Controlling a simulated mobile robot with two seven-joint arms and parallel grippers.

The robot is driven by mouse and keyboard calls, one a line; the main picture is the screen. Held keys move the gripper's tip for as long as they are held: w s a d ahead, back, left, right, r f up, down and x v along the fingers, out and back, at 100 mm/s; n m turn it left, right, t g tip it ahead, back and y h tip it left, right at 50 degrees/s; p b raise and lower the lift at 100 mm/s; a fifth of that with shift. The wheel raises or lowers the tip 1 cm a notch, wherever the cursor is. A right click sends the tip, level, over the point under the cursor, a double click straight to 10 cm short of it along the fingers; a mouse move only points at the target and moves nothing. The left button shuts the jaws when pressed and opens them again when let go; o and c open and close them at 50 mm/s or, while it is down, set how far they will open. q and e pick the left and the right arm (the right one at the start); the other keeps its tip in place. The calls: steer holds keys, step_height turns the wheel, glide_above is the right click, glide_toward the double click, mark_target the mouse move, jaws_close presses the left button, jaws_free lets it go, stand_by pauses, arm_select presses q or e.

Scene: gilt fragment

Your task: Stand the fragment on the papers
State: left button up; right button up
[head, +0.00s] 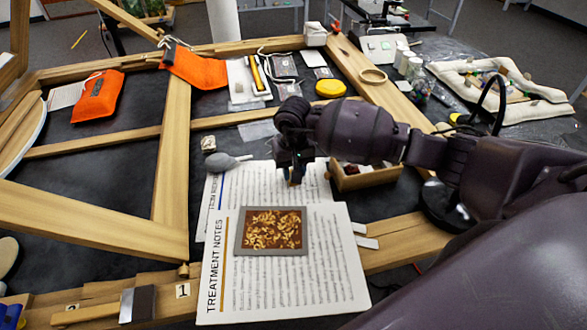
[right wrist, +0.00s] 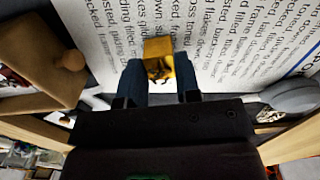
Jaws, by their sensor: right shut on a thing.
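The fragment (right wrist: 158,48) is a small golden block with a dark-patterned gilt part, between the blue fingertips of my right gripper (right wrist: 160,74). In the head view my right gripper (head: 294,181) points down over the rear sheet of the papers (head: 225,190), and the fragment is mostly hidden there. I cannot tell whether the fragment touches the paper. The front sheet, titled "Treatment Notes" (head: 330,275), overlaps the rear one. My left gripper does not show.
A grey-bordered panel with gold leaf pattern (head: 273,230) lies on the front sheet. A wooden box (head: 365,180) stands right of the papers, and a grey bulb (head: 222,161) lies by their left rear edge. Wooden frame bars (head: 172,165) cross the left side.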

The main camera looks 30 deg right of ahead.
steer(key=shift+f, duration=0.15)
steer(key=o, duration=0.9)
steer(key=shift+r, duration=0.2)
step_height(320, 180, up, 12)
steer(key=p, duration=0.4)
steer(key=shift+f, duration=0.1)
